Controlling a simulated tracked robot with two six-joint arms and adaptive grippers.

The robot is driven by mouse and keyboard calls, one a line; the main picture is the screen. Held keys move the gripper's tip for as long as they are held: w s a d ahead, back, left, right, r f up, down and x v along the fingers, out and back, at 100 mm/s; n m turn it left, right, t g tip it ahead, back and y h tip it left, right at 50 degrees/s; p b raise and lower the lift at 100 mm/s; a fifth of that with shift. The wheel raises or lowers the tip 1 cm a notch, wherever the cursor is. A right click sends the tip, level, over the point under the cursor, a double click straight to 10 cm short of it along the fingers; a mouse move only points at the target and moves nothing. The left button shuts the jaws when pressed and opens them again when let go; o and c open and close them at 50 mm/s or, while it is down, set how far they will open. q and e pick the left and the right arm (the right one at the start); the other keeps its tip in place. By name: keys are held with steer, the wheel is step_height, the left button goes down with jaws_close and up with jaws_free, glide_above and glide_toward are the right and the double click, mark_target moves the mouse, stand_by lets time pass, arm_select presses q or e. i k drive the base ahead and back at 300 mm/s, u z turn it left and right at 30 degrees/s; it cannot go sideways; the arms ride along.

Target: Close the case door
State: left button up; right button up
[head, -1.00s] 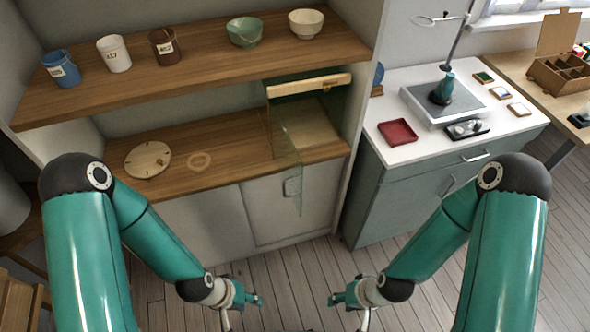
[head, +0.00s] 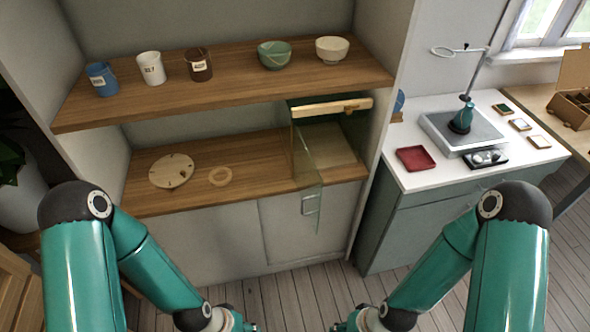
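The glass display case (head: 334,107) stands at the right end of the lower wooden shelf, with a pale wood top rail. Its glass door (head: 308,185) stands open, swung out past the shelf's front edge, with a small metal handle (head: 311,205) on it. The case looks empty. My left gripper (head: 249,327) and my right gripper (head: 341,327) are low at the bottom edge, mostly cut off, well in front of and below the case. Neither touches the door. Their fingers are not clear enough to tell open from shut.
Cups and bowls stand on the upper shelf (head: 225,90). A white-topped cabinet (head: 400,178) with a red tray (head: 416,159) stands right. Floor is visible in front.

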mark_target(307, 182)
steer(key=i, duration=0.8)
steer(key=k, duration=0.5)
steer(key=u, duration=0.75)
steer(key=i, duration=0.3)
steer(key=u, duration=0.15)
